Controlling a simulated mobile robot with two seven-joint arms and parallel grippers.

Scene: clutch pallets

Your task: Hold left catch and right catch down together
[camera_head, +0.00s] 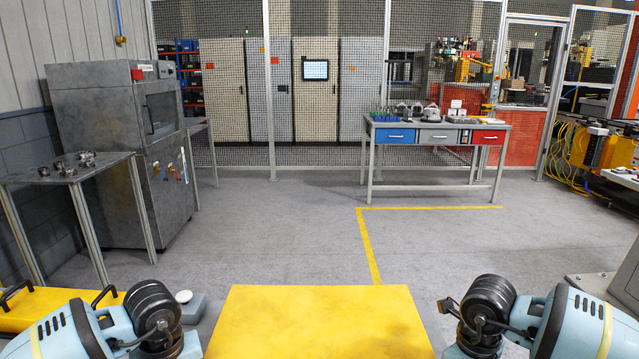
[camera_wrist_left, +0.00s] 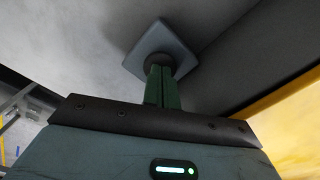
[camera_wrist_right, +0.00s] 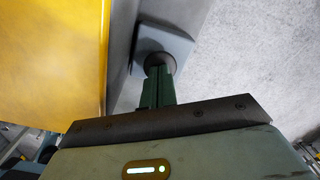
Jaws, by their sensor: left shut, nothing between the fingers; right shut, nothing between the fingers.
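In the left wrist view my left gripper (camera_wrist_left: 161,84) is shut, its green fingers together. Their tips meet a dark round piece, which I take for the left catch (camera_wrist_left: 157,58), on a square blue-grey plate (camera_wrist_left: 165,36). In the right wrist view my right gripper (camera_wrist_right: 158,84) is shut in the same way. Its tips meet a similar dark round piece, apparently the right catch (camera_wrist_right: 160,59), on a square plate (camera_wrist_right: 172,42). The tips look in contact at both, but I cannot tell how far either catch is down. The head view does not show the fingers.
A yellow panel (camera_head: 318,325) lies between my arms. A grey block with a white round cap (camera_head: 184,296) stands left of it. Another yellow surface with black handles (camera_head: 45,308) is at far left. Tables, a grey cabinet (camera_head: 130,150) and a mesh fence stand beyond open floor.

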